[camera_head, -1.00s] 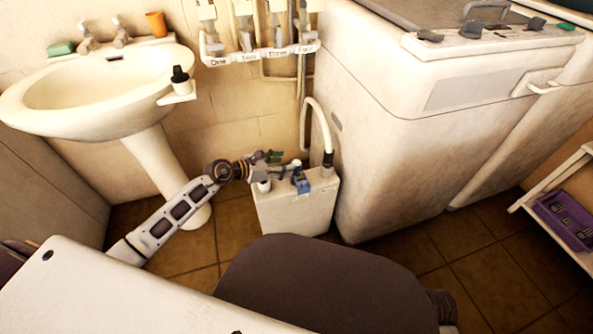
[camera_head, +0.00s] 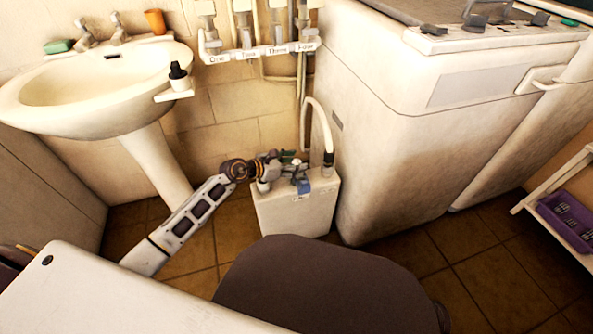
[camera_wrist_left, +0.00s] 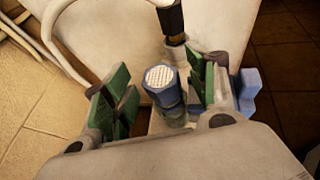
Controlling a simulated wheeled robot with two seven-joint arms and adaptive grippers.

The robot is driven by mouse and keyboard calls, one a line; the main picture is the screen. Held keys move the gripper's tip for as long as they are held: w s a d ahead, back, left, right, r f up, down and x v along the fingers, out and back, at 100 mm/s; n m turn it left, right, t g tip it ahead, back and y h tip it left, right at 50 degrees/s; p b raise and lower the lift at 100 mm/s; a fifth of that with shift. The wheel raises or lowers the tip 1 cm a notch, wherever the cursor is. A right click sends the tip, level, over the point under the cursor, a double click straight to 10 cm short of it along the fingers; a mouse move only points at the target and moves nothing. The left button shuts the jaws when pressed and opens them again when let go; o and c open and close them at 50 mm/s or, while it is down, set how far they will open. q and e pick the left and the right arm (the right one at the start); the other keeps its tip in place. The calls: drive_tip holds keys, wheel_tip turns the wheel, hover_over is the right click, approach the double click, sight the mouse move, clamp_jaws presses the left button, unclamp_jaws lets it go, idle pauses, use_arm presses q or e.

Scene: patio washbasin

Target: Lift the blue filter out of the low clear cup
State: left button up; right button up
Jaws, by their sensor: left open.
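The blue filter (camera_wrist_left: 163,84), with a pale mesh top, stands between the fingers of my left gripper (camera_wrist_left: 166,98) in the left wrist view. The low clear cup (camera_wrist_left: 174,115) shows only partly around the filter's lower end. My left gripper is open, with one green-padded finger on each side of the filter and a visible gap on the left. In the head view my left gripper (camera_head: 292,166) is over the top of the white tank (camera_head: 297,215). There the filter and cup are hard to make out behind the fingers. My right gripper is not in view.
A white hose (camera_head: 322,125) with a black connector (camera_head: 328,160) rises from the tank close to my gripper. A blue piece (camera_wrist_left: 248,88) sits just outside the right finger. A white washing machine (camera_head: 400,150) stands right of the tank, a washbasin (camera_head: 95,118) to the left.

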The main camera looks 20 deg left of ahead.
use_arm(q)
drive_tip(key=c, duration=1.1)
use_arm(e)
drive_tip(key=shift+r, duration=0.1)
use_arm(q)
drive_tip(key=shift+r, duration=0.15)
drive_tip(key=shift+r+p, duration=0.3)
drive_tip(key=shift+r, duration=0.1)
wheel_tip(320, 180, up, 7)
drive_tip(key=p, duration=0.3)
drive_tip(key=shift+f, duration=0.1)
drive_tip(key=shift+r+p, duration=0.4)
drive_tip(key=shift+r, duration=0.65)
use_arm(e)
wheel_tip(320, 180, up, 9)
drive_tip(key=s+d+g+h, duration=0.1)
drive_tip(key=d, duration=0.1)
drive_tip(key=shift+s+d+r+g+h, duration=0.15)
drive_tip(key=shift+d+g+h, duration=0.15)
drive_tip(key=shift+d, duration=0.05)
